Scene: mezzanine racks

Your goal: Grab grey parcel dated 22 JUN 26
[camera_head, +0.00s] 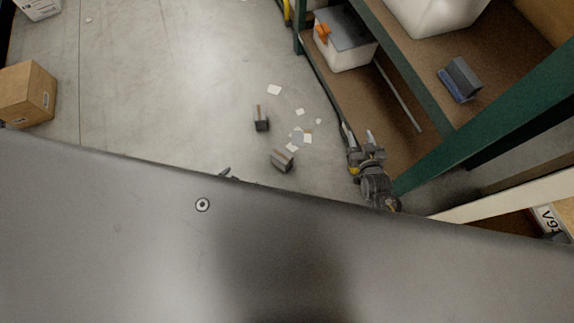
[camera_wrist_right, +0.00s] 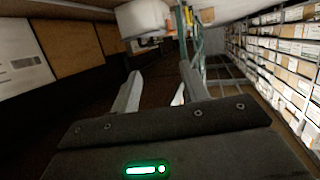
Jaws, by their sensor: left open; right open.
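Two small dark grey parcels with brown stripes lie on the concrete floor: one parcel (camera_head: 261,124) farther off, the other parcel (camera_head: 282,162) nearer. A grey-and-blue parcel (camera_head: 461,79) lies on the rack shelf at the right. No date is readable on any of them. My right gripper (camera_head: 358,132) is open and empty beside the rack's lower shelf, right of the floor parcels. Its two spread fingers also show in the right wrist view (camera_wrist_right: 160,72). My left gripper (camera_head: 226,173) is open, mostly hidden behind my grey body panel; only its tip shows, left of the nearer parcel.
A green-framed rack with brown shelves (camera_head: 355,98) fills the right side. It holds a white bin with a grey lid (camera_head: 346,44) and another white bin (camera_head: 432,12). Paper scraps (camera_head: 292,146) litter the floor. A cardboard box (camera_head: 28,92) stands left. The floor between is open.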

